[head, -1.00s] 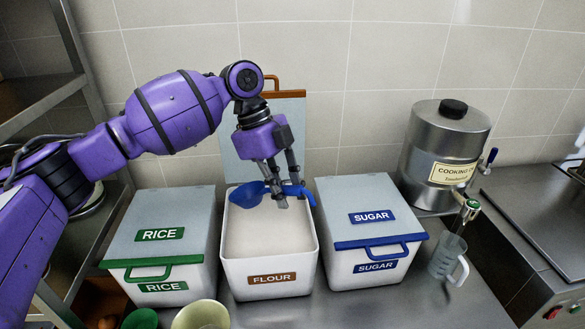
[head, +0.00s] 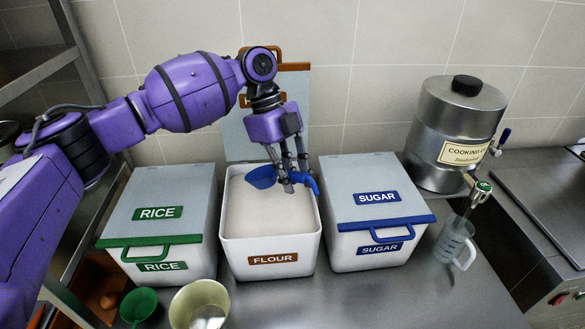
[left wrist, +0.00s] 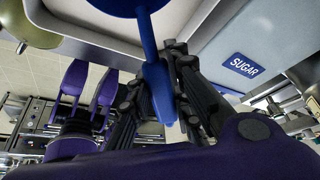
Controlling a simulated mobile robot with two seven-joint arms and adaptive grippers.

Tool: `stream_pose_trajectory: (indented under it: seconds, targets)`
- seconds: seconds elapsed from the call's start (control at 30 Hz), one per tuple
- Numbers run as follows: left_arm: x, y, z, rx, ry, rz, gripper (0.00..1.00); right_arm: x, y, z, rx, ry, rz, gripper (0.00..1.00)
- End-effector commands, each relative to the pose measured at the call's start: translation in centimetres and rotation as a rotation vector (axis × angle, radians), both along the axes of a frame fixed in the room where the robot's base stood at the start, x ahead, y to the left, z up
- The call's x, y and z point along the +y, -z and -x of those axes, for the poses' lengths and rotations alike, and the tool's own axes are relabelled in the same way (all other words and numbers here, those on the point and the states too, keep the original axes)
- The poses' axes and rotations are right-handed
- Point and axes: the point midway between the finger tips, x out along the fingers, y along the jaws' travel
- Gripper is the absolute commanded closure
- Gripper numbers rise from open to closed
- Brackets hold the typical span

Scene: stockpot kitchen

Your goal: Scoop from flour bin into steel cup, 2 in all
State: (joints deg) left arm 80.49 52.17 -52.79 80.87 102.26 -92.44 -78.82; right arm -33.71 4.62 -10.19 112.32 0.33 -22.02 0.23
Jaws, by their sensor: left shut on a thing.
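My left gripper (head: 290,181) is shut on the handle of a blue scoop (head: 262,177). The scoop is over the back part of the open flour bin (head: 270,246), and its bowl points left. The flour (head: 265,213) looks white and nearly level. In the left wrist view the scoop's handle (left wrist: 158,82) runs between the fingers, and the bowl's underside shows at the top edge. I cannot tell whether flour is in the scoop. I cannot clearly make out a steel cup; something greyish shows in or before the cream bowl (head: 190,296) at the bottom.
The closed rice bin (head: 158,187) stands left of the flour bin and the closed sugar bin (head: 375,176) right. A green scoop (head: 139,305) lies at the front. A steel oil dispenser (head: 452,125) and a clear jug (head: 453,243) are at the right. The counter's front right is clear.

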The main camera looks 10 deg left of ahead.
Motion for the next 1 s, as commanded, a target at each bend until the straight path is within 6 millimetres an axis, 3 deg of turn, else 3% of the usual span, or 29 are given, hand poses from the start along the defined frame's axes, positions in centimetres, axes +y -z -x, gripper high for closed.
stream_pose_trajectory:
  seconds: [0.7,1.0]
  targets:
    - [-0.1,6.7,0.1,0.003,0.001,0.000,1.00,-0.8,1.6,1.0,0.015,0.006,0.014,0.60]
    - [0.0,8.3,0.0,0.001,0.001,0.001,1.00,-1.0,1.9,1.1,0.016,0.006,0.018,0.60]
